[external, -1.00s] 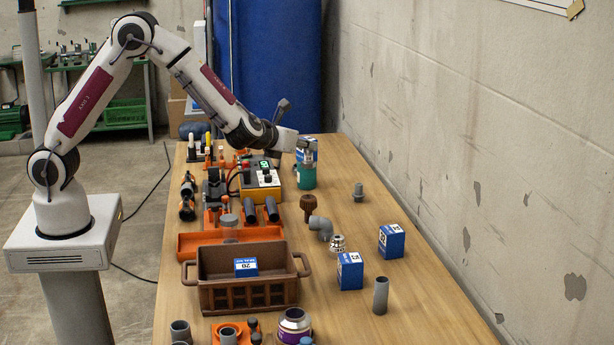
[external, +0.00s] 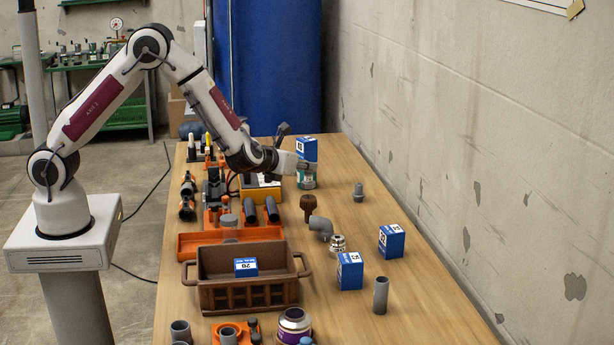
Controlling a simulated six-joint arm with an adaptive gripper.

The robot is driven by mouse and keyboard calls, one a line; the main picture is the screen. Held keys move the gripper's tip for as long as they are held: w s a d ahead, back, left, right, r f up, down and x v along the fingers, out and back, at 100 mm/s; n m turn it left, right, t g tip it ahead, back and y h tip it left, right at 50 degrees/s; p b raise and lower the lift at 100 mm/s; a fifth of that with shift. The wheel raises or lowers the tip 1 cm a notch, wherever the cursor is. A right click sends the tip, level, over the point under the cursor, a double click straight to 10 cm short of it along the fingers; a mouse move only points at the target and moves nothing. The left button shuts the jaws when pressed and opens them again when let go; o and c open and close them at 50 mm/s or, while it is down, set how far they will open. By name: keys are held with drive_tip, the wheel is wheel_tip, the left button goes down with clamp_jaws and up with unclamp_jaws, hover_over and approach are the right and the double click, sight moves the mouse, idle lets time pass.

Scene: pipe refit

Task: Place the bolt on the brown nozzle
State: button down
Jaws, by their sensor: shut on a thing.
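The brown nozzle (external: 307,206) stands upright on the table, with a wide ribbed top and a narrower lower part. My gripper (external: 307,168) is to the far side of it, at the teal can (external: 308,183), and overlaps the can's upper part. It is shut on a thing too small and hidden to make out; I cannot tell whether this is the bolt. A small grey flanged part (external: 358,192) stands upright to the right of my gripper, apart from it. I cannot tell whether that part is a bolt or a fitting.
A blue box (external: 307,149) stands behind my gripper. A grey elbow pipe (external: 321,228) and a silver fitting (external: 338,243) lie nearer the camera than the nozzle. A yellow device (external: 261,190) is at left.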

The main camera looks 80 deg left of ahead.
drive_tip(key=shift+f, duration=1.35)
drive_tip(key=shift+f, duration=0.1)
drive_tip(key=c, duration=2)
unclamp_jaws()
drive_tip(key=shift+s+d+r, duration=0.25)
drive_tip(key=shift+d, duration=0.05)
drive_tip(key=v, duration=1.1)
drive_tip(key=shift+s, duration=0.1)
drive_tip(key=shift+d, duration=0.1)
